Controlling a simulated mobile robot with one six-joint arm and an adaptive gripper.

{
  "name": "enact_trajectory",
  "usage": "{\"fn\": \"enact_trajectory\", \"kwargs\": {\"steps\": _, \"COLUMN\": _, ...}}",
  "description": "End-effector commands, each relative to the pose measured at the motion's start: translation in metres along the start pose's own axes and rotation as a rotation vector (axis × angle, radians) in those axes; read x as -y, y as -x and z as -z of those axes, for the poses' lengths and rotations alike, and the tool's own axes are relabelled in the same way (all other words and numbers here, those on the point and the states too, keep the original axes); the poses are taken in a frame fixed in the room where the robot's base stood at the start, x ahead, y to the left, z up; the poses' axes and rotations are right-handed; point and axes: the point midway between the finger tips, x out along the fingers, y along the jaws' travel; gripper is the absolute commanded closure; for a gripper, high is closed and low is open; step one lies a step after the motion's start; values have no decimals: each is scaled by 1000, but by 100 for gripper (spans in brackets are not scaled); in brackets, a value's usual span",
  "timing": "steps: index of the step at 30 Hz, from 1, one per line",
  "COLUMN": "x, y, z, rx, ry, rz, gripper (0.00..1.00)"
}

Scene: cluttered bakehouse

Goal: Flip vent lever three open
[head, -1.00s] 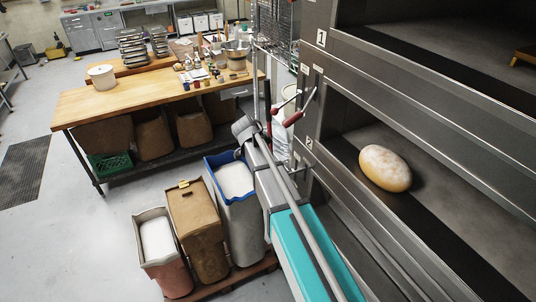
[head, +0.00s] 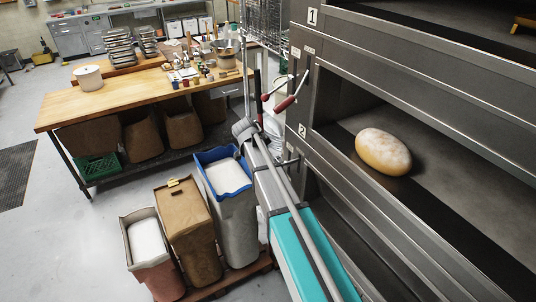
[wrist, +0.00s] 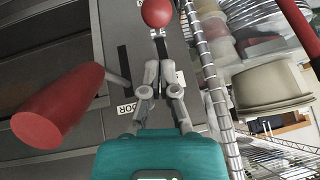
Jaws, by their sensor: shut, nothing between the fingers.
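In the wrist view my gripper (wrist: 158,42) is shut and empty, its fingers pointing up the picture along the oven's front. A red ball knob (wrist: 157,12) shows just beyond the fingertips; I cannot tell whether they touch. A large red handle grip (wrist: 60,105) on a grey rod is close on the left, beside a label ending in "OOR" (wrist: 127,109). In the head view, levers with red grips (head: 285,103) stick out from the oven's front edge between plates 1 (head: 312,16) and 2 (head: 302,131). No plate 3 shows, so I cannot tell which is vent lever three.
A loaf (head: 383,151) lies in the open oven deck. Bins, one blue-rimmed (head: 222,172), stand on a low pallet left of my arm. A wooden worktable (head: 125,90) is behind them. A wire rack (wrist: 214,90) stands close right of my gripper.

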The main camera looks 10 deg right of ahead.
Motion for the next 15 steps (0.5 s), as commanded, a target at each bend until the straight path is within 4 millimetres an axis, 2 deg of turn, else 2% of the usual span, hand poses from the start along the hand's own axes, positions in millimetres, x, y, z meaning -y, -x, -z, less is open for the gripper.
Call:
{"fn": "enact_trajectory", "kwargs": {"steps": 1, "x": 0, "y": -6, "z": -5, "rx": 0, "ry": 0, "rz": 0, "gripper": 100}}
{"fn": "enact_trajectory", "kwargs": {"steps": 6, "x": 0, "y": -14, "z": -13, "rx": 0, "ry": 0, "rz": 0, "gripper": 100}}
{"fn": "enact_trajectory", "kwargs": {"steps": 15, "x": 0, "y": -18, "z": -19, "rx": 0, "ry": 0, "rz": 0, "gripper": 100}}
